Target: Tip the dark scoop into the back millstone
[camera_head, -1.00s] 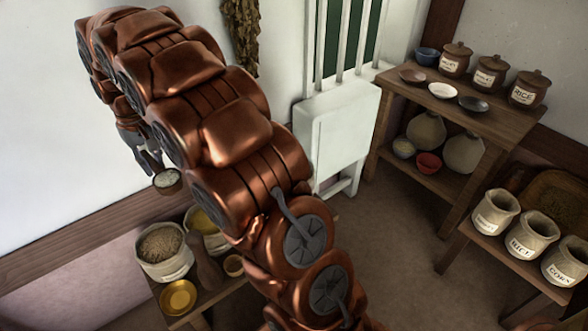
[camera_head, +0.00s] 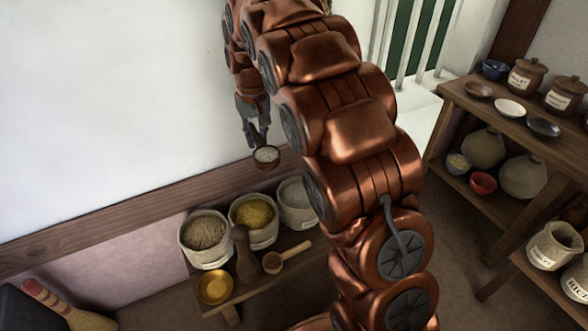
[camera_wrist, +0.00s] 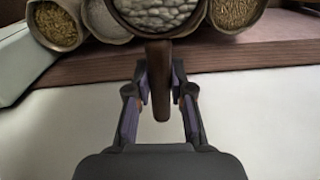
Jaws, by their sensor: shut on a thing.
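The dark scoop (camera_head: 266,159) is held up in front of the white wall, above the low bench of sacks. Its bowl faces up and holds pale grain (camera_head: 266,154). My gripper (camera_head: 257,138) is shut on the handle. In the wrist view the dark brown handle (camera_wrist: 160,95) stands between the fingertips of my gripper (camera_wrist: 160,85), and the pale, coarse load (camera_wrist: 158,12) fills the bowl at the top edge. I cannot make out the back millstone in any view.
The low bench holds sacks of brown grain (camera_head: 205,230), yellow grain (camera_head: 254,213) and white grain (camera_head: 298,194), a brass bowl (camera_head: 214,287), a wooden pestle-like thing (camera_head: 245,258) and a lighter scoop (camera_head: 286,258). A dark grey thing (camera_head: 18,308) shows at lower left. Shelves (camera_head: 500,125) stand right.

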